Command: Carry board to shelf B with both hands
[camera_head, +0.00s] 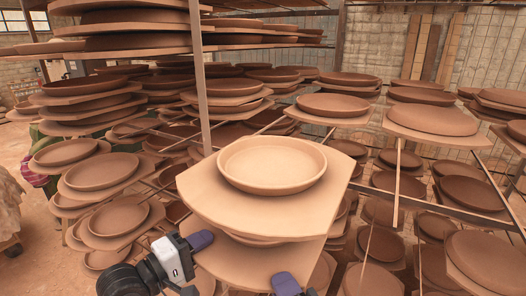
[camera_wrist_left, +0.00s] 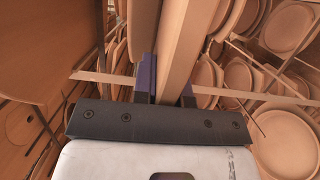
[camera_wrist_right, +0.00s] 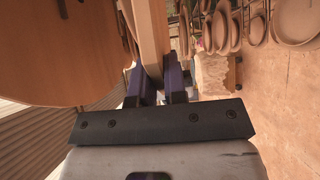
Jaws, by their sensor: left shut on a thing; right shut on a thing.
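Both my grippers are shut on the near edge of a flat clay-coloured board (camera_head: 238,266). My left gripper (camera_head: 199,241) is on its left side, and my right gripper (camera_head: 286,284) is at the bottom of the head view. The board's edge runs between the fingers in the left wrist view (camera_wrist_left: 178,65) and the right wrist view (camera_wrist_right: 151,45). A dish (camera_head: 255,240) on this board shows only as a sliver. Another board (camera_head: 215,205) with a round dish (camera_head: 272,163) lies just above and hides most of it. I cannot tell which shelf is B.
Rack shelves full of boards with dishes stand close on both sides and behind. A thin metal post (camera_head: 201,80) rises just behind the upper board. More loaded boards (camera_head: 485,262) lie at the lower right. In the right wrist view, open floor (camera_wrist_right: 285,110) shows at the right.

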